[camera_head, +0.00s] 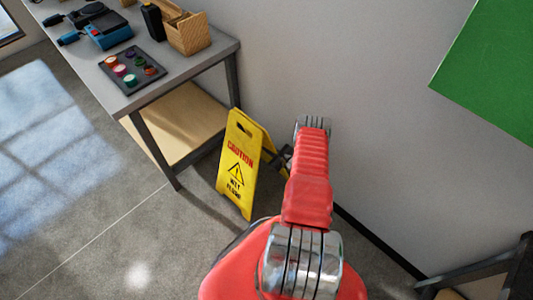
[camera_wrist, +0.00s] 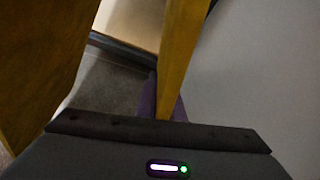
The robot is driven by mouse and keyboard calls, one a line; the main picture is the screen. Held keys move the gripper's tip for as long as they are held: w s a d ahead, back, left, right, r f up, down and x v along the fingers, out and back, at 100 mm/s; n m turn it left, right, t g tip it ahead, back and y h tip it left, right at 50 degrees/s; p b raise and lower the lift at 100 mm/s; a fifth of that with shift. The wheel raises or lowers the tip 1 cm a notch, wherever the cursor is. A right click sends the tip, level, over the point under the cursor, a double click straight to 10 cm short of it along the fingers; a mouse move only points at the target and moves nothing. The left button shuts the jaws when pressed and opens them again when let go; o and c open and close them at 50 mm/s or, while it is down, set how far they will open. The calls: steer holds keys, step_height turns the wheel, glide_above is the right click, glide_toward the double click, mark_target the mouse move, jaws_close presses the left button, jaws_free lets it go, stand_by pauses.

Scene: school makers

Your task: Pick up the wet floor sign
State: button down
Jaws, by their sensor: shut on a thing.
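The yellow wet floor sign (camera_head: 241,163) stands upright and slightly tilted on the floor beside the table's right legs, its front panel reading "CAUTION WET FLOOR". My gripper (camera_head: 278,157) is at the sign's right side, shut on a panel of it; the red arm hides part of that side. In the wrist view, one panel of the sign (camera_wrist: 183,50) runs down to my gripper at the lower middle, and another dark yellow panel fills the left.
A grey table (camera_head: 222,42) with a lower wooden shelf stands close on the left, holding a tray of colored discs (camera_head: 131,69), a wooden organizer (camera_head: 187,32) and blue tools. The wall (camera_head: 330,60) is close behind. Open floor (camera_head: 100,235) lies to the lower left.

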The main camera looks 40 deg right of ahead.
steer(key=shift+r, duration=2.35)
